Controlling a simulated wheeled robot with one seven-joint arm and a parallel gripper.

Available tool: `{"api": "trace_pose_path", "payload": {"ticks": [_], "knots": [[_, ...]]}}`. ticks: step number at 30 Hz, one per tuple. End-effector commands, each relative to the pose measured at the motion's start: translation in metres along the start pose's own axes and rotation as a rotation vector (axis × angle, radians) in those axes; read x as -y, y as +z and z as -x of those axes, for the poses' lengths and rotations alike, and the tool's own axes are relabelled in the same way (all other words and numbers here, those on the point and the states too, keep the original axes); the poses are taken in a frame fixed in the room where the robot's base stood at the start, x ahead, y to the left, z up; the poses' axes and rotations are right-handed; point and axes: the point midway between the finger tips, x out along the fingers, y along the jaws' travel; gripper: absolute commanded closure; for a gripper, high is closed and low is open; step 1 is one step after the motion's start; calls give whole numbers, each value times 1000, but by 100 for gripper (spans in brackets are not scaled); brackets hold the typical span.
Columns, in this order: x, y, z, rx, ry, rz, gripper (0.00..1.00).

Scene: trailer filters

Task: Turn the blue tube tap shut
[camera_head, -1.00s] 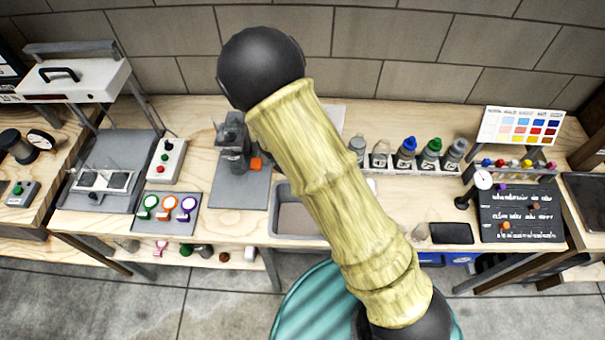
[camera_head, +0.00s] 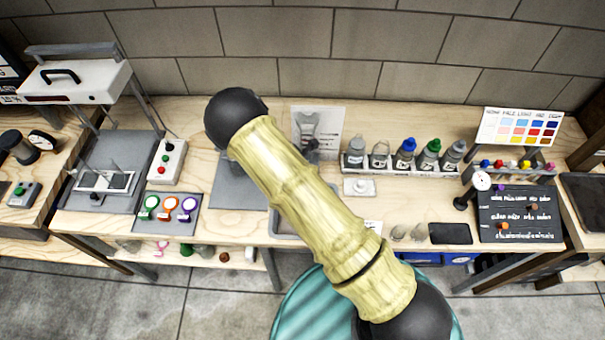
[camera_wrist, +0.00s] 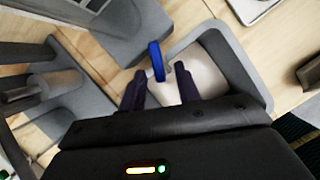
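My gripper (camera_wrist: 160,72) is open, with one dark finger on each side of the space below the handle. I cannot tell whether a finger touches it. Behind the right finger is a grey-rimmed basin (camera_wrist: 247,72) with a pale inside. In the head view my arm covers the gripper and the tap, and only part of the basin (camera_head: 287,226) shows.
In the wrist view a grey block (camera_wrist: 130,28) is close beyond the handle, and a grey stand with a cylinder (camera_wrist: 55,82) is at left. In the head view a row of bottles (camera_head: 407,153) stands right of my arm. A control box (camera_head: 167,160) is at left.

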Motion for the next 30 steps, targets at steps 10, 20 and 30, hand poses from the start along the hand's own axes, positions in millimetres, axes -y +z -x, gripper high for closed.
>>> {"api": "trace_pose_path", "payload": {"ticks": [10,20,30], "knots": [[0,0,0,0,1,-1,85],[-1,0,0,0,0,-5,100],[-3,1,1,-1,-35,-92,100]]}}
